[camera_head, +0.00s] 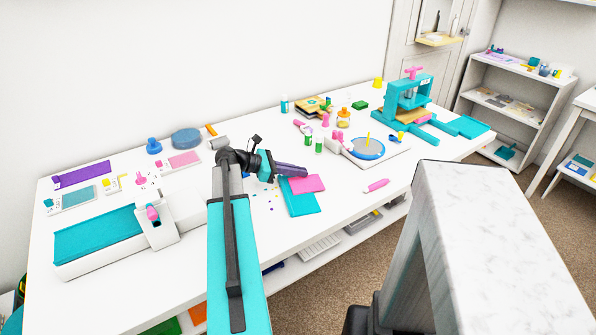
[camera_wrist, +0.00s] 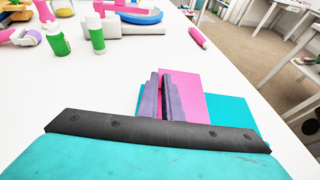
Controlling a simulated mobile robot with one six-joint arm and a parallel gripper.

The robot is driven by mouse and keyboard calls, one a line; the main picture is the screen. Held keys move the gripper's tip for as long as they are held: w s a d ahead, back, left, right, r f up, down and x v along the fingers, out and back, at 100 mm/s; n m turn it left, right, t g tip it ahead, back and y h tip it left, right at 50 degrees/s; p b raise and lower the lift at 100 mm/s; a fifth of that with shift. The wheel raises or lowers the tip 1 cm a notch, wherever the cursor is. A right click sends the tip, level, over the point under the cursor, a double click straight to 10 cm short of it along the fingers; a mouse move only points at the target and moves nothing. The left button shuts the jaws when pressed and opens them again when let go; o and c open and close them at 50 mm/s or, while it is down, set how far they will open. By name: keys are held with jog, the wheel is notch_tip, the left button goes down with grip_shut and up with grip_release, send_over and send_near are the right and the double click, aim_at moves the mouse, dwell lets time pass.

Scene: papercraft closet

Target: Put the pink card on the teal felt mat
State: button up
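The pink card (camera_head: 307,183) looks flat and overlaps the teal felt mat (camera_head: 303,205). Part of it reaches past the mat's edge in both views. Whether it rests on the mat or is a little above it, I cannot tell. My gripper (camera_head: 304,170) is at the card's far left edge in the head view. In the wrist view its purple fingers (camera_wrist: 162,78) are close together, with a narrow gap between them. The pink card (camera_wrist: 190,95) shows beside the right finger, and the teal mat (camera_wrist: 235,112) shows beyond it. Whether the fingers grip the card is unclear.
A pink pen-like object (camera_head: 376,185) lies right of the mat. A teal trimmer (camera_head: 100,236) stands at the left. The white table (camera_head: 345,200) around the mat is mostly clear.

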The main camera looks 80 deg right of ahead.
jog(key=o, duration=0.4)
jog(key=shift+o, duration=0.2)
jog(key=shift+r, duration=0.15)
jog(key=v, duration=1)
jog(key=shift+w+b, duration=0.2)
jog(key=shift+b, duration=0.15)
jog(key=shift+v, duration=0.8)
jog(key=shift+a, duration=0.1)
